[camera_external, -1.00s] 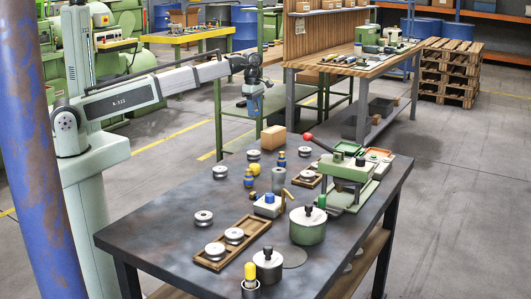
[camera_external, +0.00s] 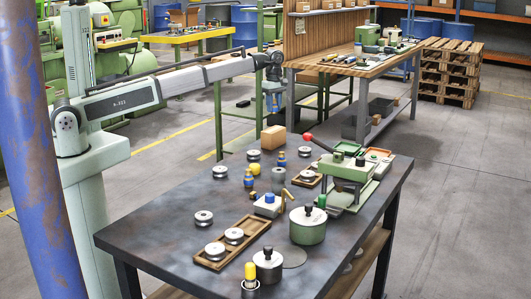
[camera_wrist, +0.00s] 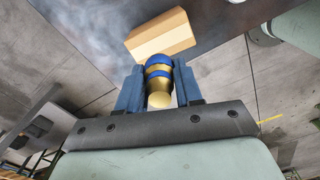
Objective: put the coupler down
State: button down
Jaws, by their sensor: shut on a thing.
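The coupler (camera_wrist: 158,68), a brass cylinder with blue bands, is between the two blue fingers of my gripper (camera_wrist: 158,90) in the wrist view. The fingers are shut on it, one on each side. In the external view my gripper (camera_external: 273,102) hangs in the air, above the far end of the dark table (camera_external: 150,236) in the picture; the coupler is too small to make out there. Two similar blue and brass pieces stand on the table, one near the middle (camera_external: 249,179) and one farther back (camera_external: 281,160).
Several metal spools, a wooden tray (camera_external: 212,262), a green lidded pot (camera_external: 307,231) and a green press (camera_external: 345,172) stand on the table. The front left is clear.

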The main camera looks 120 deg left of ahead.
aim_at(274, 129)
jog(key=shift+f, duration=3.5)
jog(key=c, duration=0.8)
grip_release()
jog(key=shift+f, duration=0.1)
jog(key=shift+o, duration=0.2)
notch_tip(274, 129, up, 12)
jog(key=shift+r, duration=0.15)
